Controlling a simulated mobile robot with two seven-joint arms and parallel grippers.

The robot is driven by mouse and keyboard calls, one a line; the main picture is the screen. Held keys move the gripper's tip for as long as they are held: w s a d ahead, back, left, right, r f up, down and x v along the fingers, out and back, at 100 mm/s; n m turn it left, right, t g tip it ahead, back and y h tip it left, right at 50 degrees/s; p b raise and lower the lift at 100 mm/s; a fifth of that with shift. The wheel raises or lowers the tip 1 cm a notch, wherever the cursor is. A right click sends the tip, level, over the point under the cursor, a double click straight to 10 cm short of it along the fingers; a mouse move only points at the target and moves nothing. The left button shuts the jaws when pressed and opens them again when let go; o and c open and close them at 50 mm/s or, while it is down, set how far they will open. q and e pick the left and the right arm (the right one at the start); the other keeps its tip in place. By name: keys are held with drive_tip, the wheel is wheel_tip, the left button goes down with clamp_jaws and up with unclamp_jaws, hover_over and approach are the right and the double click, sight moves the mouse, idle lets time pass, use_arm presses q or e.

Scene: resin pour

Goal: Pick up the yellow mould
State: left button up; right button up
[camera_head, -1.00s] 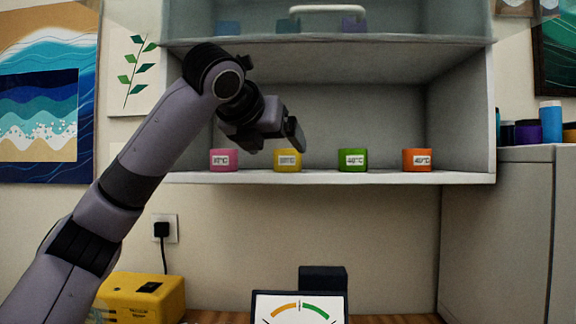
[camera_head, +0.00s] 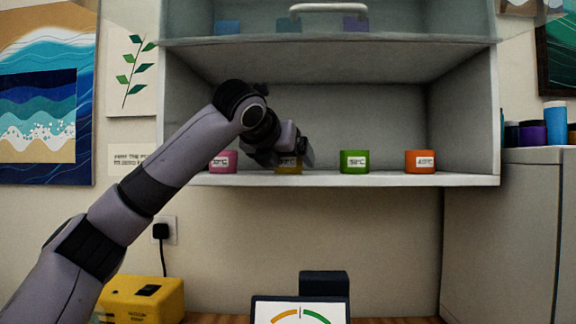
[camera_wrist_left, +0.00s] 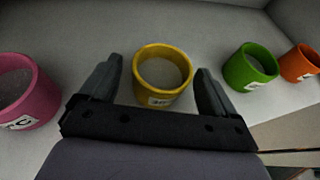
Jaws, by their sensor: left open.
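The yellow mould (camera_head: 288,167) stands on the open cabinet shelf, between the pink and green moulds, partly hidden behind my gripper in the head view. In the left wrist view the yellow mould (camera_wrist_left: 162,73) is an upright open-topped cup with a white label. My left gripper (camera_head: 302,156) is at shelf height in front of it. In the left wrist view the open fingers of the left gripper (camera_wrist_left: 158,88) lie to either side of the yellow mould, with gaps between. My right gripper is not in view.
On the same shelf stand a pink mould (camera_head: 222,161) to the left, and a green mould (camera_head: 354,161) and an orange mould (camera_head: 420,161) to the right. An upper shelf (camera_head: 400,41) runs above. A yellow box (camera_head: 140,298) and a gauge display (camera_head: 300,311) are below.

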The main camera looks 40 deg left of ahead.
use_arm(q)
drive_tip(key=c, duration=1.1)
drive_tip(key=shift+r, duration=0.2)
